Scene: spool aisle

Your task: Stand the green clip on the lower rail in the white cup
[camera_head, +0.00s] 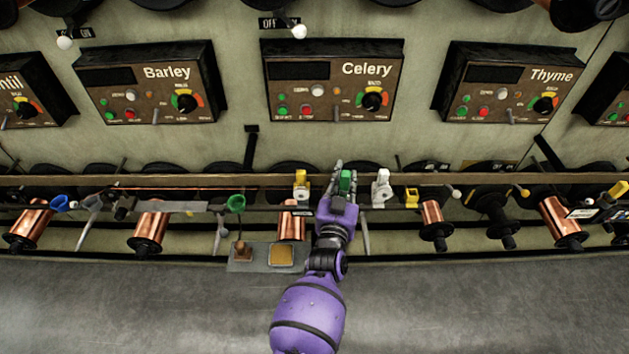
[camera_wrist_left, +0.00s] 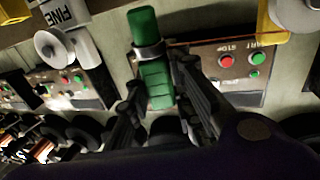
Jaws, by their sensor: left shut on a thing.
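My left gripper (camera_head: 344,190) reaches up to the wooden rail and is shut on the green clip (camera_head: 346,182). In the left wrist view the green clip (camera_wrist_left: 155,75) stands up between the two dark fingers (camera_wrist_left: 165,105), with its rounded end beyond them. A white fitting (camera_head: 381,187) sits on the rail just right of the gripper. It shows in the left wrist view as a white round part (camera_wrist_left: 54,47) beside a block marked FINE. I cannot tell whether it is the white cup; no other white cup is clear. My right gripper is not in view.
A yellow fitting (camera_head: 301,184) is close left of the gripper. A green cup (camera_head: 236,203) and a blue cup (camera_head: 59,202) are farther left. Copper spools (camera_head: 432,217) line the rack below. A grey plate (camera_head: 255,258) lies left of my forearm. The grey surface in front is mostly bare.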

